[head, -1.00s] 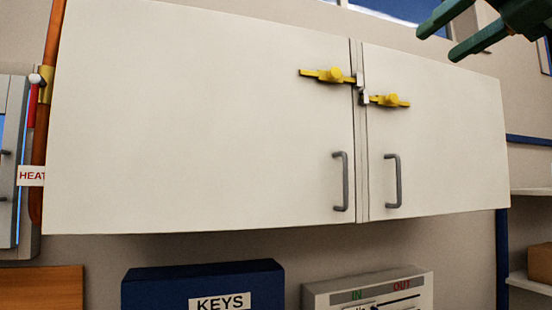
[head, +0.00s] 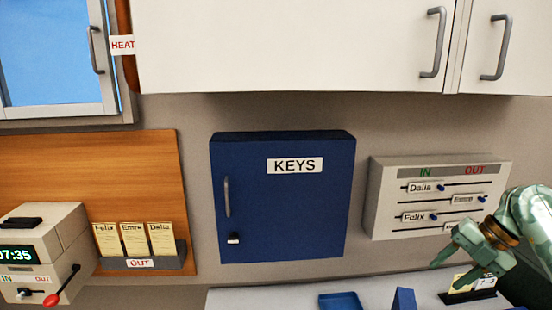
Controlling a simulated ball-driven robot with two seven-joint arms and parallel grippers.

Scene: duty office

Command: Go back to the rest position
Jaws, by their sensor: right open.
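My right gripper (head: 447,276) comes in from the right edge in the head view, low down. Its two green fingers are apart and point left and down. Nothing shows between them. It is in front of the lower right of the white in/out board (head: 385,200) and above a light counter (head: 240,298). A small black card holder (head: 468,295) with cards shows just beside and below its fingers. My left gripper is out of the picture.
A blue KEYS cabinet (head: 285,220) hangs shut in the middle. White wall cupboards (head: 290,40) hang above. A time clock (head: 45,245) and a card rack (head: 140,262) are at left. A blue tray (head: 340,301) lies on the counter.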

